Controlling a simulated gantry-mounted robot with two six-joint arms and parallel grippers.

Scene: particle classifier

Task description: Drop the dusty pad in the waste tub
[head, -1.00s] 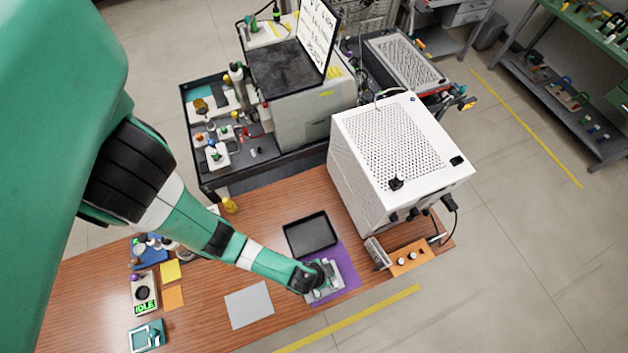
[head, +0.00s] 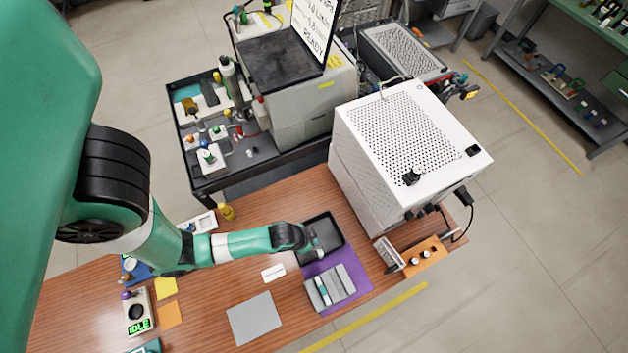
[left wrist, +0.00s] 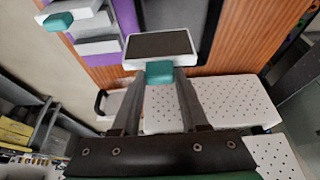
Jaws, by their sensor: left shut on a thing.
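My left gripper (head: 312,246) is shut on the teal grip of the dusty pad, a white plate with a dark grey face. The pad (left wrist: 160,44) shows clearly in the left wrist view, between the fingertips (left wrist: 159,74). In the head view the gripper and pad are over or beside the near left part of a shallow black tub (head: 342,232), apparently the waste tub. The tub (left wrist: 211,32) lies beyond the pad in the left wrist view and is partly hidden by it. I cannot tell the height above it. My right gripper is not in view.
A grey slotted block (head: 346,281) with another teal-gripped piece stands on a purple mat (head: 362,283) just in front of the tub. A white perforated box (head: 362,192) rises to the right. A grey sheet (head: 254,318) lies at the near left.

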